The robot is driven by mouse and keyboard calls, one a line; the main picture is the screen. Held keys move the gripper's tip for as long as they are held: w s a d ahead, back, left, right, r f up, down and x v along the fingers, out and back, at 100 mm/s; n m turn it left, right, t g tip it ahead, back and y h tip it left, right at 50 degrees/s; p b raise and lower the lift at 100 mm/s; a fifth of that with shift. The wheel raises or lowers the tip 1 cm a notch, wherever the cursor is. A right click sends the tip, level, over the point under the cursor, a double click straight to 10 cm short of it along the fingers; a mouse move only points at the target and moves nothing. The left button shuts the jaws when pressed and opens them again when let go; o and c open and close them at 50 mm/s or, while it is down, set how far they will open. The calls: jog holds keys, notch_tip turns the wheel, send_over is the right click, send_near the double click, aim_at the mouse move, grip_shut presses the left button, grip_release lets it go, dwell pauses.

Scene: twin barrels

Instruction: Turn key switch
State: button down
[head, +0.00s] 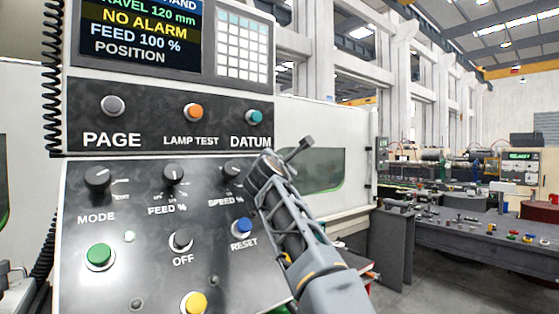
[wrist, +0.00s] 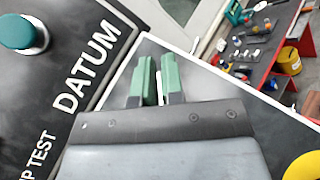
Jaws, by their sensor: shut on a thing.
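On the slanted black panel (head: 140,205) in the head view, a round dark switch (head: 181,240) sits above the label OFF. It may be the key switch, but its face is too small to tell. My gripper (wrist: 159,75) has green fingertips close together at the top centre of the wrist view. A thin pale piece (wrist: 159,90) shows between them, and I cannot tell whether it is a key. In the head view, my arm reaches up in front of the panel's right edge, right of the SPEED % knob (head: 233,171). The fingertips are not clear there.
The panel carries a MODE knob (head: 98,178), a FEED % knob (head: 174,174), a blue RESET button (head: 242,226), a green button (head: 99,256) and a yellow button (head: 194,303). The DATUM button (wrist: 24,33) is left in the wrist view. A workbench (head: 470,235) stands right.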

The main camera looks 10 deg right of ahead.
jog(key=shift+r+m+g+h+p, duration=0.1)
jog(key=shift+m+g+h+p, duration=0.4)
jog(key=shift+m+p, duration=0.15)
jog(key=shift+m, duration=0.35)
jog(key=c, duration=1.2)
grip_release()
jog(key=shift+c, duration=0.2)
jog(key=shift+f, duration=0.2)
jog(key=shift+s+a, duration=0.2)
jog(key=shift+s, duration=0.15)
jog(key=b+v, duration=0.4)
jog(key=v, duration=0.9)
jog(key=shift+r, duration=0.25)
jog(key=shift+a, duration=0.1)
